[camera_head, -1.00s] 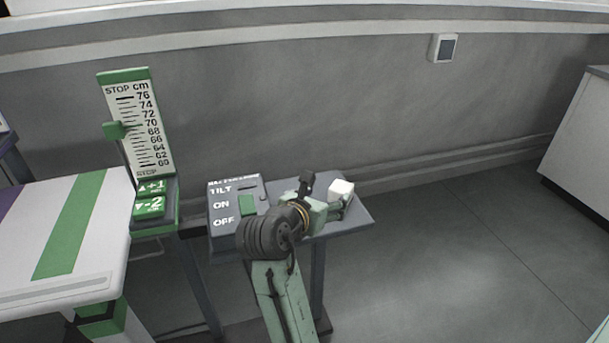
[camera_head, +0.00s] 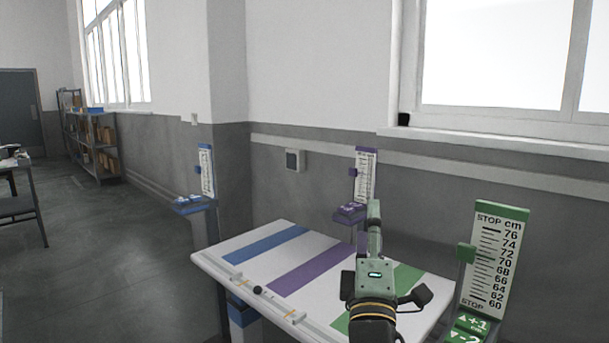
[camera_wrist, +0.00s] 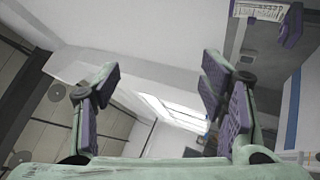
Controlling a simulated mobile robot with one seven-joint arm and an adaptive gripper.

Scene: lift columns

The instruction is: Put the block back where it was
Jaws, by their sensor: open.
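No loose block shows in either view now. My gripper (camera_wrist: 160,85) is open and empty in the wrist view, its two dark-padded fingers wide apart with only ceiling, wall and window between them. In the head view my gripper (camera_head: 374,220) points up and away, above the right part of the striped table (camera_head: 215,262). The green column scale (camera_head: 493,258), marked 60 to 76 cm, stands at the right with a green pointer (camera_head: 466,253) near 70. Its green button panel (camera_head: 470,328) is cut off at the bottom edge.
The white table carries blue, purple and green stripes and a gauge with a dark ball (camera_head: 257,290) along its front edge. A purple scale (camera_head: 365,175) and a blue scale (camera_head: 206,172) stand behind it. Open floor (camera_head: 110,250) lies left.

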